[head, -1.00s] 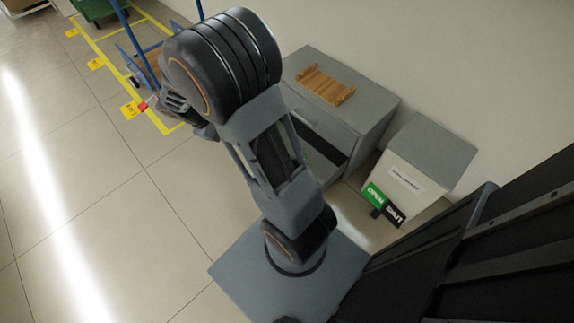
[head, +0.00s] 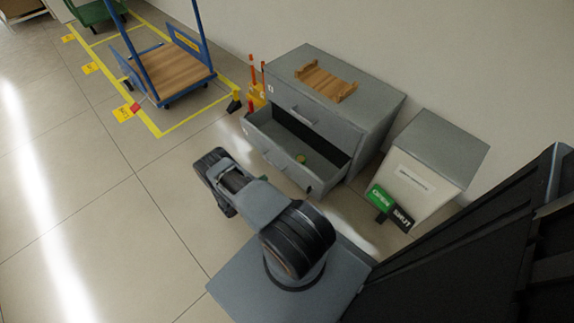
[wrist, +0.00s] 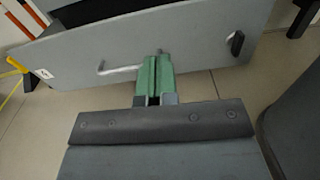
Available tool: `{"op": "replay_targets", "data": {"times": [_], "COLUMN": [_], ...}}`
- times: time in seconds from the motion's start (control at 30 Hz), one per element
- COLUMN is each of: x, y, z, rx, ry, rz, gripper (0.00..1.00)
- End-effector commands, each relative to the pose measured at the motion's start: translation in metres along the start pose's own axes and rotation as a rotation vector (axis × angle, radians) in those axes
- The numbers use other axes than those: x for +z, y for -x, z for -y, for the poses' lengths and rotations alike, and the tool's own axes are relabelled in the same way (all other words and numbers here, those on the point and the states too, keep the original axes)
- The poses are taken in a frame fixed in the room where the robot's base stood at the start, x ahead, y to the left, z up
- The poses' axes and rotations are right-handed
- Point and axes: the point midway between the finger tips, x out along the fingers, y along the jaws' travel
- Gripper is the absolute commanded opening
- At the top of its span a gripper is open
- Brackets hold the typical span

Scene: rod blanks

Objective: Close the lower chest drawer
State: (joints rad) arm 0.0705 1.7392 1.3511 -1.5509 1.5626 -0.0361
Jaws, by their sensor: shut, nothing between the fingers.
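The grey chest (head: 375,110) stands against the wall in the head view. Its lower drawer (head: 258,143) is pulled out, its inside showing, with a small yellowish round thing (head: 301,158) in it. The upper drawer (head: 305,113) looks shut. In the wrist view the lower drawer's front (wrist: 195,30) spans the upper part, with a metal bar handle (wrist: 118,69) and a black piece (wrist: 237,43) at right.
A wooden tray-like piece (head: 325,82) lies on the chest top. A pale bin (head: 425,170) with a grey lid and a green-and-black sign (head: 382,200) stands right of the chest. A blue cart (head: 180,75) stands at the back left. Floor at left is clear.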

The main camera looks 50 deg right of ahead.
Motion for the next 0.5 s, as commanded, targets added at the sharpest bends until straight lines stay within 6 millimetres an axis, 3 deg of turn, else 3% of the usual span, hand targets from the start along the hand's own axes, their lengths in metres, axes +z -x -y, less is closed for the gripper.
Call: {"op": "replay_targets", "data": {"times": [0.17, 0.5], "x": [-0.011, -0.011], "y": [-0.013, -0.075], "z": [0.005, 0.004], "rx": [0.016, 0.013], "ry": [0.016, 0.014], "rz": [0.01, 0.01], "gripper": [0.0, 0.0]}}
